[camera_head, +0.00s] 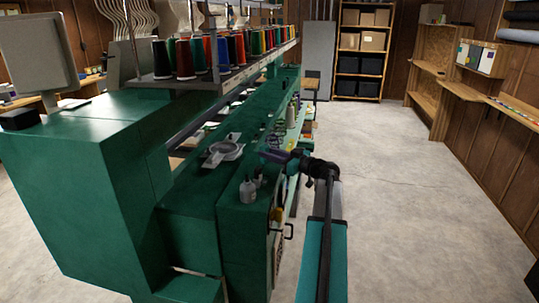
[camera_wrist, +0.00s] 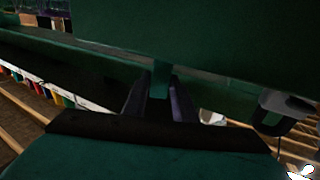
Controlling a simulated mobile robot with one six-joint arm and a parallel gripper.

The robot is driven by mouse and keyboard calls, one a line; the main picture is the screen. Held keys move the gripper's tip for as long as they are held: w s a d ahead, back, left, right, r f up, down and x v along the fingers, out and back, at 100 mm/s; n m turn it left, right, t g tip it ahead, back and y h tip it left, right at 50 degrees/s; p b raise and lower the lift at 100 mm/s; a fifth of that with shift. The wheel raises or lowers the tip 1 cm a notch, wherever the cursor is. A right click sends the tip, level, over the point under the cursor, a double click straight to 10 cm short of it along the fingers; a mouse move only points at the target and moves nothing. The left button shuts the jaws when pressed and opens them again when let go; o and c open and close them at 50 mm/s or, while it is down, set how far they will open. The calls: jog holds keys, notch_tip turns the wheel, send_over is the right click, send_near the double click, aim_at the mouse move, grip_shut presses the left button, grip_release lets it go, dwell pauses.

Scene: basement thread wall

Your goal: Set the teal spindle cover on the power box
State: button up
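My gripper (camera_head: 274,156) reaches left over the right edge of a long green machine. In the wrist view, its two dark fingers (camera_wrist: 160,96) stand a little apart. A narrow teal-green strip (camera_wrist: 160,78) shows between them; I cannot tell whether they grip it or whether it is the teal spindle cover. A broad green panel (camera_wrist: 215,45) lies beyond the fingertips. No separate spindle cover can be made out in the head view. I cannot tell which of the machine's green boxes is the power box; a green housing (camera_head: 188,215) stands at its near end.
A grey round fitting (camera_head: 224,151) and small bottles (camera_head: 248,190) sit on the machine top. Thread cones (camera_head: 185,58) line a rack above it. The pale floor (camera_head: 410,210) to the right is clear.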

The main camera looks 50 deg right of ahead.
jog(key=shift+o, duration=1.3)
jog(key=shift+r+p, duration=0.2)
jog(key=shift+p, duration=0.1)
jog(key=shift+s+f, duration=0.1)
jog(key=shift+s, duration=0.15)
jog(key=s+d+b, duration=0.2)
jog(key=s+b, duration=0.2)
jog(key=s, duration=0.7)
jog(key=shift+s, duration=0.2)
